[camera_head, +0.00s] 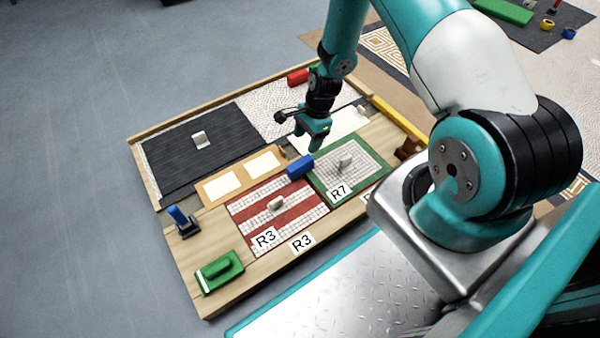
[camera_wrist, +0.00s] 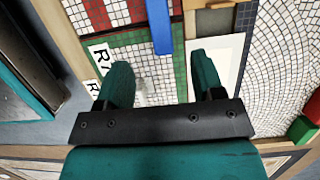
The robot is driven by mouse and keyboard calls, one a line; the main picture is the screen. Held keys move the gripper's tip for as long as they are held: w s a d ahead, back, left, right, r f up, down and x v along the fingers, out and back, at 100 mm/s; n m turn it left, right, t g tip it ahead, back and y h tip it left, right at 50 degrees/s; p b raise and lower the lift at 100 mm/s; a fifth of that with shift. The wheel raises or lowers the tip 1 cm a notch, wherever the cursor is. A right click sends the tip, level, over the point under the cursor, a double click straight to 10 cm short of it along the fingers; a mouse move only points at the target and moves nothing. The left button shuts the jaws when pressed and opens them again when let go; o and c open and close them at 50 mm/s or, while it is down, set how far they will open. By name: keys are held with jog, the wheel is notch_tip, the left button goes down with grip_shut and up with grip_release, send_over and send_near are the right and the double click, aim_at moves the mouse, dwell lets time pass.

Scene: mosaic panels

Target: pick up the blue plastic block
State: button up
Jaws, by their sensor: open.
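The blue plastic block (camera_head: 300,166) lies on the board between the red-and-white striped panel and the green-bordered panel. In the wrist view the blue block (camera_wrist: 159,26) shows at the top centre, beyond my fingertips and apart from them. My gripper (camera_head: 318,143) is above the board, to the upper right of the block. In the wrist view my gripper (camera_wrist: 160,78) has its two teal fingers spread, with nothing held between them.
A green tool (camera_head: 220,270) and an upright blue-handled piece (camera_head: 180,218) stand at the board's left. Small pale knobs stick up from the dark panel (camera_head: 199,140), striped panel (camera_head: 275,204) and green-bordered panel (camera_head: 345,162). A red block (camera_head: 299,76) lies at the far edge.

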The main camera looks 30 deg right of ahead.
aim_at(300, 162)
jog(key=b+x, duration=0.3)
jog(key=x, duration=0.4)
jog(key=shift+a+f+b, duration=0.1)
jog(key=shift+f+b, duration=0.1)
jog(key=shift+b, duration=0.15)
jog(key=b+x, duration=0.4)
jog(key=x, duration=0.1)
jog(key=shift+b, duration=0.3)
jog(key=c, duration=1)
jog(key=shift+r, duration=0.15)
